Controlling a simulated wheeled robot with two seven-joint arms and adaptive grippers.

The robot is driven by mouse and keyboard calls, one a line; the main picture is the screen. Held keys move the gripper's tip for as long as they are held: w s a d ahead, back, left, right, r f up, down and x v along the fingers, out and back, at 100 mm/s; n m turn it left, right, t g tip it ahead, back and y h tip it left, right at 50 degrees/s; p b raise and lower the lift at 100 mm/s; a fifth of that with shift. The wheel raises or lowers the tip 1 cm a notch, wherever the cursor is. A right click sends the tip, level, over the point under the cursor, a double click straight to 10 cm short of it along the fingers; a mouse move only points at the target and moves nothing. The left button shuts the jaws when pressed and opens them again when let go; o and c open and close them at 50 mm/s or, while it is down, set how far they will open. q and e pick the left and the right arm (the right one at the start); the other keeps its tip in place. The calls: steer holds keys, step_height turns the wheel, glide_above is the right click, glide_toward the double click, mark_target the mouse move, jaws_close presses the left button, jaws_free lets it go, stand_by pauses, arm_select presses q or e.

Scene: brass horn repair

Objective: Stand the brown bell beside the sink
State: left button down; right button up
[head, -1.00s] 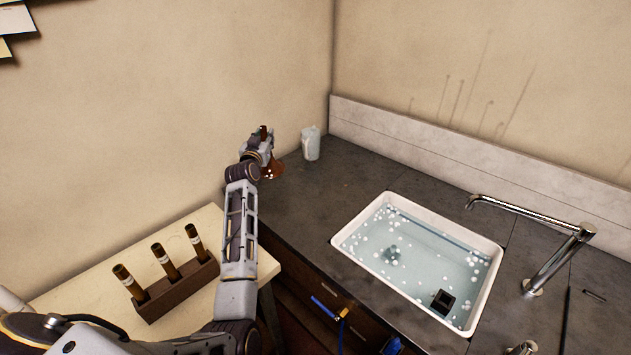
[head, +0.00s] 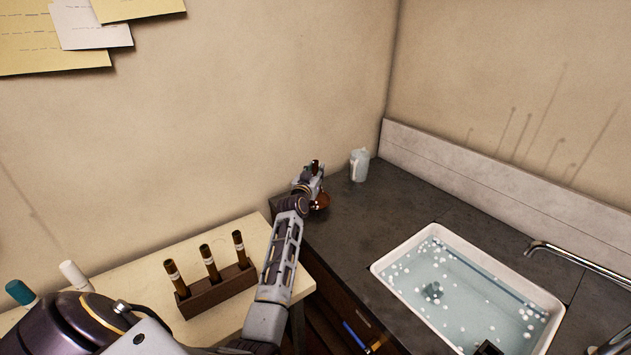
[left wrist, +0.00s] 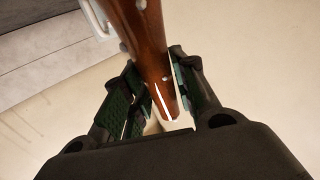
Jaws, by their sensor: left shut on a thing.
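The brown bell (head: 321,201) shows in the head view at the far left part of the dark counter, its flared end low and partly hidden by my gripper. My left gripper (head: 313,178) is shut on its narrower stem. In the left wrist view the glossy brown bell (left wrist: 143,45) runs between the two fingers of my left gripper (left wrist: 155,88). I cannot tell whether the flared end touches the counter. The white-rimmed sink (head: 500,260) holds water with white bubbles, to the right of the bell with bare counter between. My right gripper is not in view.
A pale cup-like container (head: 359,165) stands just right of my gripper by the wall corner. A chrome faucet (head: 575,256) reaches over the sink. A wooden rack (head: 218,289) with several dark tubes stands on the pale table (head: 243,237). The counter (head: 365,222) left of the sink is clear.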

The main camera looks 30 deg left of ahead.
arm_select(q)
steer(key=shift+f, duration=1.95)
steer(key=c, duration=1.1)
jaws_free()
steer(key=shift+c, duration=0.2)
steer(key=shift+s, duration=0.15)
steer(key=v, duration=1.1)
steer(key=shift+s+b, duration=0.35)
steer(key=shift+d, duration=0.15)
